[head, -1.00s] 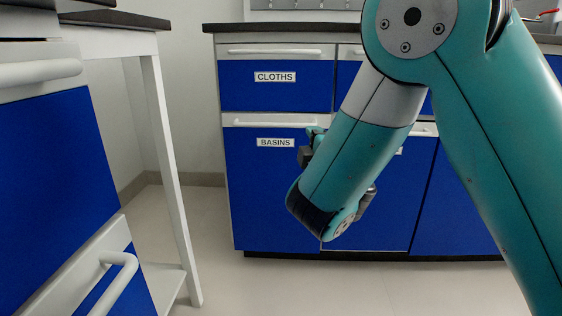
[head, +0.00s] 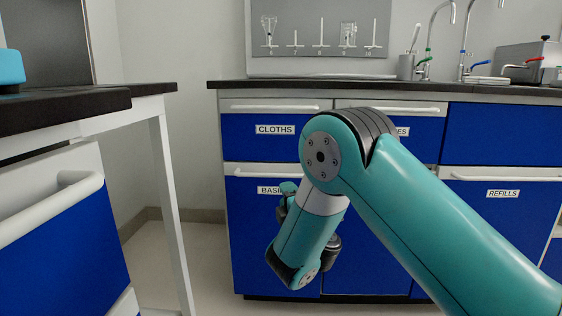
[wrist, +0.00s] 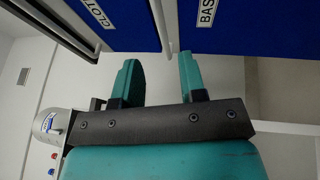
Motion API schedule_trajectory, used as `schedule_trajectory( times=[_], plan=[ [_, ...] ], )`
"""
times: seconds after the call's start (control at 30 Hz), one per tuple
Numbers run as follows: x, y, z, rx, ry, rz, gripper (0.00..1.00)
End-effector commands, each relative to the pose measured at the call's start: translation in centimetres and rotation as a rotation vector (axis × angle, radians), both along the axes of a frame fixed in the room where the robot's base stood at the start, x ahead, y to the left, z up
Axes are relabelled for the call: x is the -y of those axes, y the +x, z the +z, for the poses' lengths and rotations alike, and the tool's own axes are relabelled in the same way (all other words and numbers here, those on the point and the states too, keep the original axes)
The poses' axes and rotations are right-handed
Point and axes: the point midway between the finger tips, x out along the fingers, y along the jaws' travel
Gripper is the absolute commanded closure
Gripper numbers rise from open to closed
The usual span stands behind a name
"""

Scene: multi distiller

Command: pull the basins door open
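The basins door (head: 250,245) is a blue cabinet front below the cloths drawer, and it looks shut. Its label (head: 268,190) is partly hidden by my gripper in the head view. A white bar handle (head: 250,171) runs along its top edge. In the wrist view, the handle (wrist: 171,38) shows between the cloths front and the basins front. My gripper (wrist: 160,68) is open and empty, with one teal finger to each side of the handle's line. The fingertips are near the handle; I cannot tell whether they reach around it. My arm hides the door's right part.
The cloths drawer (head: 270,132) is shut above. A dark worktop (head: 400,90) runs over the cabinets. At left stand a white-legged table (head: 165,190) and another blue drawer unit (head: 60,245). Floor (head: 205,265) is free between them.

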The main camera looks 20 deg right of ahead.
Motion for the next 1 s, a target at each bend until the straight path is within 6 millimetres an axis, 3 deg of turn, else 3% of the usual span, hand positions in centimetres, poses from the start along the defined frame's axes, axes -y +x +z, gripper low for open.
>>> schedule_trajectory(
  times=[0.03, 0.13, 0.87, 1.0],
  plan=[
    [0.0, 0.5, 0.9, -0.001, 0.001, -0.001, 0.62],
    [0.0, 1.6, 1.0, -0.001, 0.0, -0.002, 0.62],
    [-0.3, 4.2, 1.4, -0.002, -0.001, 0.0, 0.62],
    [-0.2, 5.5, 1.7, -0.002, 0.004, -0.005, 0.62]
  ],
)
